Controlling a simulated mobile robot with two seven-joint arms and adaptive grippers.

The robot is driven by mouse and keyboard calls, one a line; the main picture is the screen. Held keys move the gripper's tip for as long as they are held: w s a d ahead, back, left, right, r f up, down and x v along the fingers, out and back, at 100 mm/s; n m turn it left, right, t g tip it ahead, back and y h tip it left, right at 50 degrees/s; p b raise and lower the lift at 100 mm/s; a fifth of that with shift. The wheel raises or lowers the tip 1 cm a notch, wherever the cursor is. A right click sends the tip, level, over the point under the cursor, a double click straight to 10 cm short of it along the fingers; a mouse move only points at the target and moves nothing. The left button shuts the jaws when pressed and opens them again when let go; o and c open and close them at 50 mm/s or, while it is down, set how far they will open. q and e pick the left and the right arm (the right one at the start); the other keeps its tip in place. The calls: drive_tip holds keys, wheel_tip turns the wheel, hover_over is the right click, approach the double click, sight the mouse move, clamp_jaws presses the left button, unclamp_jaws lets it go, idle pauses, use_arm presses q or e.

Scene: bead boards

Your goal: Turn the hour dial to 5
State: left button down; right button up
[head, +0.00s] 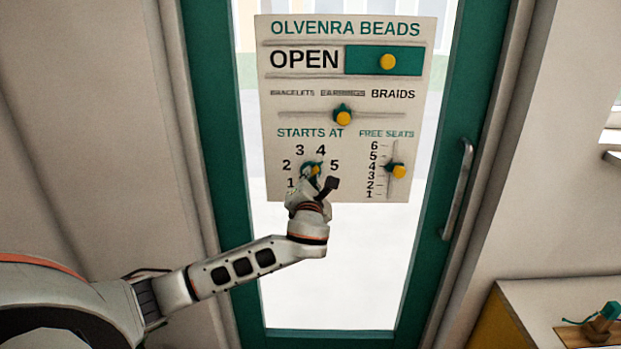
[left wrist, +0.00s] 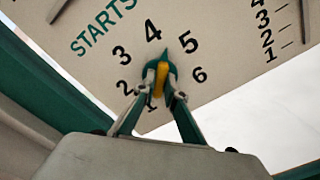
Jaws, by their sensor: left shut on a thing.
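The hour dial (head: 314,169) is a green disc with a yellow grip, under "STARTS AT" on the white bead board (head: 275,110). It also shows in the left wrist view (left wrist: 161,74), ringed by numbers. There a small dark green tip at its top points between the 4 (left wrist: 153,31) and the 5 (left wrist: 188,42). My left gripper (head: 311,181) reaches the dial from below, and its two fingers (left wrist: 160,96) are shut on the yellow grip. In the head view my gripper hides the lower part of the dial and the 6. My right gripper is not in view.
The board hangs on a green-framed glass door with a metal handle (head: 459,190). A yellow knob (head: 343,118) on a slider is above the dial, and the free-seats slider knob (head: 398,171) is close to its right. A counter (head: 530,290) stands at the lower right.

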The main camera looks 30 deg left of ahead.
use_arm(q)
drive_tip(key=m, duration=0.5)
drive_tip(key=shift+f, duration=0.1)
drive_tip(key=shift+m, duration=0.3)
idle(0.4)
drive_tip(key=c, duration=2.1)
unclamp_jaws()
drive_tip(key=v, duration=1.2)
drive_tip(key=shift+s, duration=0.1)
